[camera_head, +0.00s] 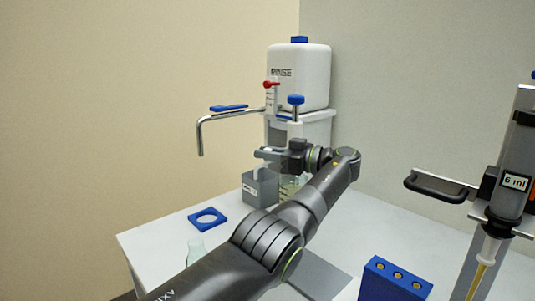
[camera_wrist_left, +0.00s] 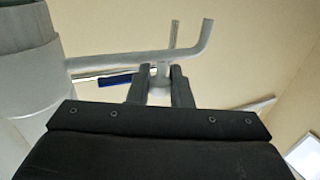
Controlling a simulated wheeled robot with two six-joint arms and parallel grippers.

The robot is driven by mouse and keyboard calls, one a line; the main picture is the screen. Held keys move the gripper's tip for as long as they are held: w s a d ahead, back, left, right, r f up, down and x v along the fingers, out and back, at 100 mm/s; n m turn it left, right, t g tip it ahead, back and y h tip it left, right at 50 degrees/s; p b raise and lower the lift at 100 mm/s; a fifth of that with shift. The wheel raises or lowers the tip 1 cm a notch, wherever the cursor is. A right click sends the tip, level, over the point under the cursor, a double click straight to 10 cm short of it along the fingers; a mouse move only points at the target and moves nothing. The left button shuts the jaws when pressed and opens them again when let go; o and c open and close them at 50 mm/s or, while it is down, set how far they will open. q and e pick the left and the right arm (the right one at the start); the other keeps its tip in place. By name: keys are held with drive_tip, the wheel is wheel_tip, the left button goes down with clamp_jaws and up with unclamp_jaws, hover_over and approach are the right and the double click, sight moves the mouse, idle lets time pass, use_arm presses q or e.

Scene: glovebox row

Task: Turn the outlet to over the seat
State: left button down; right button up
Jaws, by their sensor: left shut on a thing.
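The white rinse tank (camera_head: 300,75) stands at the back of the table. The bent metal outlet pipe (camera_head: 235,117) reaches left from it, and its end points down. A blue lever (camera_head: 229,107) shows along its top. My left gripper (camera_head: 268,154) is in front of the tank. In the left wrist view its fingers (camera_wrist_left: 161,88) are shut on a pale knob (camera_wrist_left: 160,73) at a pipe (camera_wrist_left: 125,61) with a bent end.
A grey labelled box (camera_head: 260,188) and a greenish glass vessel (camera_head: 290,188) stand by the gripper. A clear vessel (camera_head: 195,247) is near the left edge. A blue block with holes (camera_head: 394,283) and a syringe stand (camera_head: 509,170) are at right. Bare table lies around the ring.

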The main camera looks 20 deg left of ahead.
use_arm(q)
drive_tip(key=shift+d+f, duration=0.1)
drive_tip(key=c, duration=1.3)
unclamp_jaws()
drive_tip(key=shift+c, duration=0.2)
use_arm(e)
drive_tip(key=shift+w+r, duration=0.1)
